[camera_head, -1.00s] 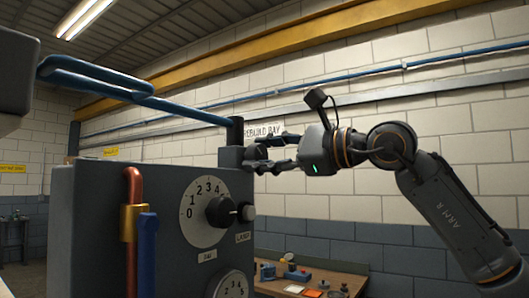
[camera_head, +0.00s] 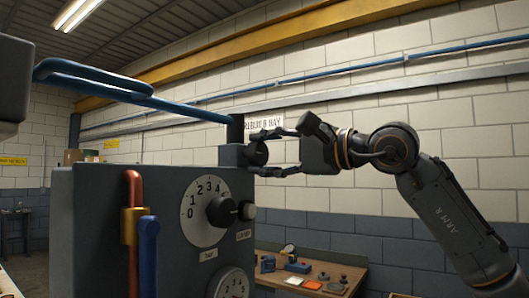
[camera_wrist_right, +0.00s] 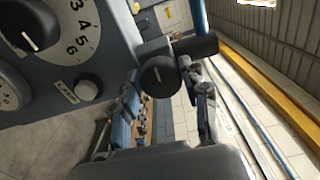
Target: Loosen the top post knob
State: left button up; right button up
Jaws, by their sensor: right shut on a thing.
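The top post knob (camera_head: 257,152) is a round black knob on the block at the foot of the dark post (camera_head: 237,130), at the casing's top right corner. In the right wrist view the knob (camera_wrist_right: 159,82) shows face-on with a pale pointer line, between the two fingers. My right gripper (camera_head: 274,152) comes in from the right with one finger above and one below the knob, shut on it. The same gripper (camera_wrist_right: 160,98) fills the lower middle of the right wrist view. My left gripper is not in view.
The grey casing (camera_head: 90,215) carries a numbered dial with a black knob (camera_head: 221,211), a small pale button (camera_head: 249,212) and a second dial below. A blue pipe arm (camera_head: 180,108) runs left from the post. A workbench (camera_head: 340,270) with small parts stands behind.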

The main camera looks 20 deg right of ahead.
dwell(0.4)
jog(key=o, duration=1.1)
jog(key=shift+o, duration=0.2)
jog(key=v, duration=1.2)
